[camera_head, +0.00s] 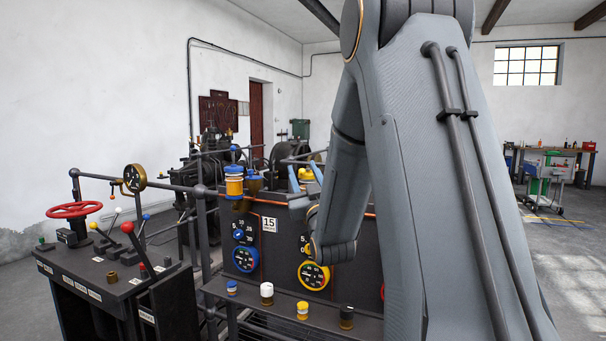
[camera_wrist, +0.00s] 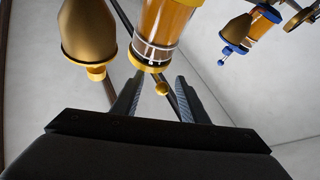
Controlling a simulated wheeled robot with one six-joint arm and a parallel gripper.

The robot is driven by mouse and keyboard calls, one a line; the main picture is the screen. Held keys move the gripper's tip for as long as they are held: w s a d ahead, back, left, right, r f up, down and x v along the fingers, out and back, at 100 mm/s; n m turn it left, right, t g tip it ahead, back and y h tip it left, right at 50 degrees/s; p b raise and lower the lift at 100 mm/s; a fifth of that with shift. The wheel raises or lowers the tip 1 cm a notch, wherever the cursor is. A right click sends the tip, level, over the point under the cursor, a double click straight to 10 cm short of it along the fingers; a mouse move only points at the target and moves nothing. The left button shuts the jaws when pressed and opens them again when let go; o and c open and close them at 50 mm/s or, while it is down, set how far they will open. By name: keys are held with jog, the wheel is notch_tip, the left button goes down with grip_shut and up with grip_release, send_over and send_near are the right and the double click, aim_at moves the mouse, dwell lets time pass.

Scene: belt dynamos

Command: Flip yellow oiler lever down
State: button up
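The yellow oiler (camera_wrist: 163,22) has an amber glass body and a yellow collar. It stands straight ahead of my gripper in the wrist view. A small yellow ball (camera_wrist: 162,89), apparently the lever's knob, shows below the collar, between the fingers in the picture. My gripper (camera_wrist: 158,80) is open, one finger on each side of the ball, with no clear contact. The lever's rod is mostly hidden. In the head view, yellow oiler parts (camera_head: 307,175) show between the two light-blue fingers of my gripper (camera_head: 304,172), and my arm covers much of that area.
A brass cup (camera_wrist: 88,30) with a yellow tip hangs left of the yellow oiler. A blue oiler (camera_wrist: 262,22) is to the right in the wrist view, and also in the head view (camera_head: 234,183). The dark gauge panel (camera_head: 280,250) stands below; a lever console (camera_head: 110,280) is at left.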

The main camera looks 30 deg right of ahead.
jog(key=b+v, duration=0.2)
jog(key=v, duration=0.5)
jog(key=shift+s+f, duration=0.25)
jog(key=shift+s, duration=0.1)
jog(key=shift+a, duration=0.1)
jog(key=a+f+g+y, duration=0.2)
jog(key=a+f+g, duration=0.25)
jog(key=f, duration=0.55)
jog(key=a+f+g+y, duration=0.1)
jog(key=a+f+g, duration=0.4)
jog(key=f, duration=0.5)
jog(key=s+a+f+g, duration=0.3)
jog(key=s+g, duration=0.1)
jog(key=s, duration=0.4)
jog(key=s+a+f+g+y, duration=0.1)
jog(key=s+a+f+g, duration=0.2)
jog(key=s, duration=0.5)
jog(key=s+a+f+g, duration=0.2)
jog(key=s+f+g, duration=0.2)
jog(key=s+g, duration=0.2)
jog(key=s, duration=0.2)
jog(key=shift+s+a+f+y, duration=0.2)
jog(key=shift+s+a+y, duration=0.1)
jog(key=shift+a+y, duration=0.1)
